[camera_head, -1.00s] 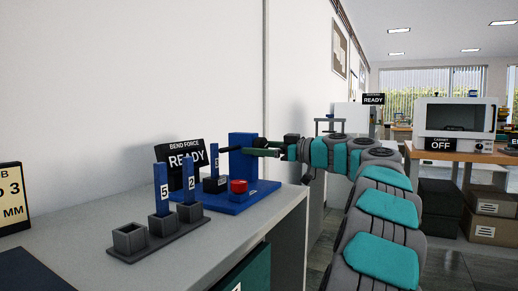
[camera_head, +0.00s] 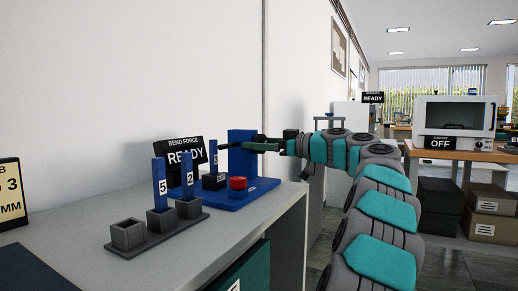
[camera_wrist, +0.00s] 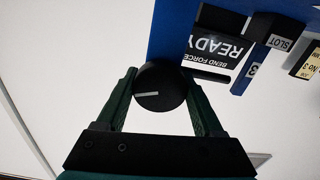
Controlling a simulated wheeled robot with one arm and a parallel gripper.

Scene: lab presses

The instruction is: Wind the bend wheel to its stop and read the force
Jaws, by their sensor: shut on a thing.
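The bend wheel is a round black knob (camera_wrist: 160,87) with a white line across its face, in the middle of the wrist view. The line points left and slightly down. My gripper (camera_wrist: 160,98) has one green finger on each side of the knob and is shut on it. In the head view my gripper (camera_head: 262,146) reaches left to the blue bend press (camera_head: 242,160), and the wheel is hard to make out there. The BEND FORCE display (camera_head: 184,157) reads READY, and it shows upside down in the wrist view (camera_wrist: 214,47).
A red button (camera_head: 238,183) sits on the press base. A strip marked 3 (camera_head: 213,158) stands in the black slot block (camera_head: 214,181). A grey rack (camera_head: 143,240) holds strips 5 (camera_head: 160,180) and 2 (camera_head: 187,190), with one empty socket. A white wall is behind.

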